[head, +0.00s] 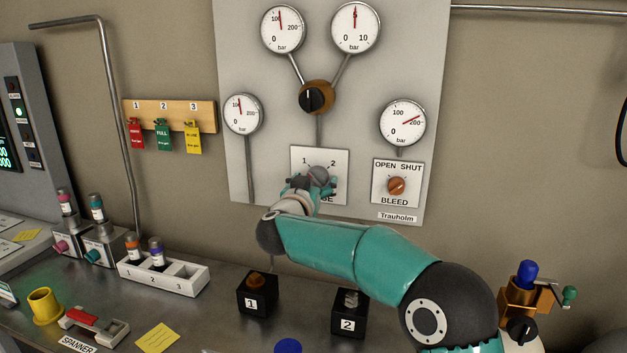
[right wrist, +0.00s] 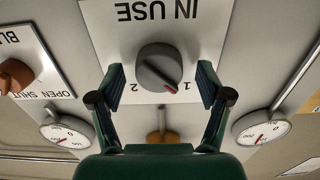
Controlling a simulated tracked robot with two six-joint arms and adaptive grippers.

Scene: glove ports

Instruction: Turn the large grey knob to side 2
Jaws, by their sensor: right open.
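The large grey knob (head: 318,175) sits on a white plate (head: 338,160) marked 1, 2 and IN USE, low on the grey wall panel. In the right wrist view, which is upside down, the knob (right wrist: 158,67) shows a red mark on the side toward the 1. My right gripper (head: 317,186) is in front of the knob and hides part of the plate's lettering. In the right wrist view my right gripper (right wrist: 160,82) is open, its fingers on either side of the knob with gaps. My left gripper is not in view.
The BLEED knob (head: 396,186) is on its own plate right of the grey knob. A black-and-brown selector (head: 316,97) and several gauges are above. Blocks 1 (head: 257,293) and 2 (head: 349,310) and a white rack (head: 163,278) stand on the bench below.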

